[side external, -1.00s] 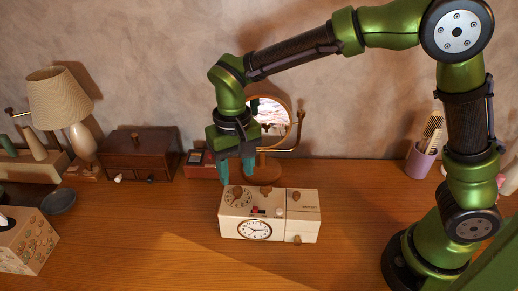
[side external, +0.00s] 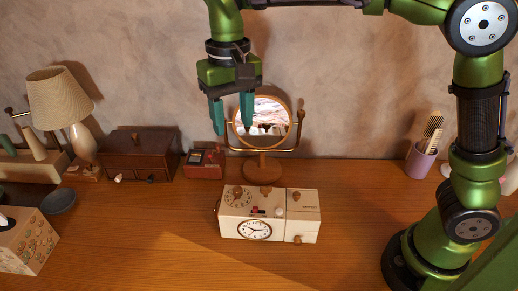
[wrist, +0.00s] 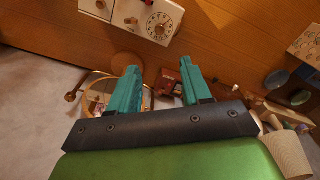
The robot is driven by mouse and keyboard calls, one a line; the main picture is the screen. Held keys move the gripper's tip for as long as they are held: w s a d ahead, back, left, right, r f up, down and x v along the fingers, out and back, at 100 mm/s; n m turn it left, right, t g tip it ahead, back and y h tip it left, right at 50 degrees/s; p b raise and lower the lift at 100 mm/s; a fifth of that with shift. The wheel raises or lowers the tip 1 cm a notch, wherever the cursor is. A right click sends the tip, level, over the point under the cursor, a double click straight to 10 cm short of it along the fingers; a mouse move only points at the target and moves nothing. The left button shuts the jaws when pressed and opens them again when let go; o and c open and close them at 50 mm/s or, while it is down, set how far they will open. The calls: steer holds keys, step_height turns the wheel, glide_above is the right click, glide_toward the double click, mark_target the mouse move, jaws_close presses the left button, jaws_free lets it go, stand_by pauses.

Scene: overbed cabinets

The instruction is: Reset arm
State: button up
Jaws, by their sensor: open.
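My gripper (side external: 232,116) is open and empty, raised well above the table in the side external view, with its teal fingers pointing down in front of the round mirror. In the wrist view the two fingers (wrist: 158,88) stand apart with nothing between them. The cream clock box (side external: 269,215) sits on the wooden table below and slightly right of my gripper. It has a clock face on its front and a dial and knobs on top. It also shows at the top of the wrist view (wrist: 145,16).
A round mirror (side external: 272,118) on a wooden stand is close behind my gripper. A small red box (side external: 204,163), a dark drawer chest (side external: 138,157), a lamp (side external: 62,98) and a tissue box (side external: 25,242) are to the left. A brush cup (side external: 421,160) is right. The front table middle is clear.

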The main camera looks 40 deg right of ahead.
steer(key=s+d+f+m+t+y, duration=0.1)
steer(key=s+d+t, duration=0.6)
steer(key=s+d, duration=0.7)
steer(key=shift+s+d+f+y, duration=0.2)
steer(key=shift+d+f+y, duration=0.3)
steer(key=shift+d+f, duration=0.3)
steer(key=shift+a, duration=0.15)
steer(key=shift+c, duration=0.3)
